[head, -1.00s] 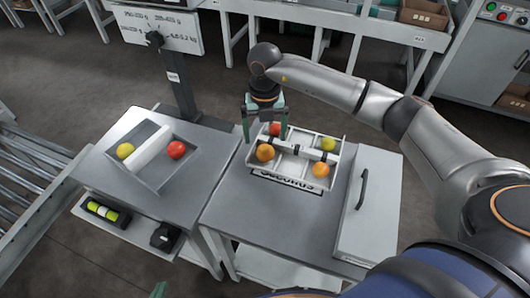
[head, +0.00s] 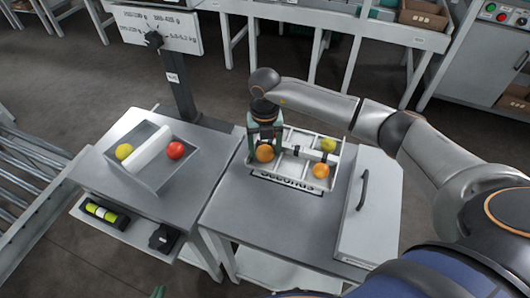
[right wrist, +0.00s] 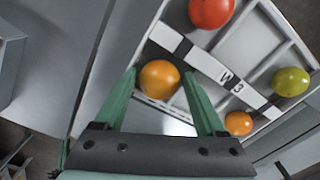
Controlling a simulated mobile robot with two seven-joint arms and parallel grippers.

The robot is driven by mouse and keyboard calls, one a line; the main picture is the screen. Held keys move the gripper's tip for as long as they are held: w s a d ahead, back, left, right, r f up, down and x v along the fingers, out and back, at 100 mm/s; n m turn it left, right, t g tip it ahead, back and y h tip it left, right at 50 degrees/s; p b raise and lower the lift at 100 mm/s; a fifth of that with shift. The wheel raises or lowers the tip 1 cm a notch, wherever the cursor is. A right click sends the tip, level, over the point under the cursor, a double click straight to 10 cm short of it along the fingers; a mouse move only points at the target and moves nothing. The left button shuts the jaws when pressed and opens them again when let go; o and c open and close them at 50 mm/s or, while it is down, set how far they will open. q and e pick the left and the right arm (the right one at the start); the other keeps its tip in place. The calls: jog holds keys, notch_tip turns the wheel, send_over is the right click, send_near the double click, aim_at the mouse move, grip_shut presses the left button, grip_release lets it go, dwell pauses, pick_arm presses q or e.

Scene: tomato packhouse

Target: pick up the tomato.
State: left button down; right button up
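A divided white tray (head: 300,180) labelled "Seconds" holds an orange tomato (head: 264,153) in its near left compartment, a second orange tomato (head: 320,171) at the near right and a yellow-green one (head: 328,145) at the far right. The red tomato (right wrist: 211,10) shows in the right wrist view; in the head view my gripper hides it. My right gripper (head: 265,143) is open, pointing down over the tray's left side. In the right wrist view the near left orange tomato (right wrist: 159,79) lies between its open fingertips; contact cannot be told. Only a green tip of my left gripper (head: 159,291) shows.
A grey tray (head: 150,178) on the left table holds a yellow tomato (head: 124,151) and a red tomato (head: 175,150) either side of a white divider. A grey panel with a handle (head: 363,188) stands right of the white tray. The front of the middle table is clear.

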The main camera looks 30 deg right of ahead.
jog(key=c, duration=0.5)
jog(key=shift+r, duration=0.1)
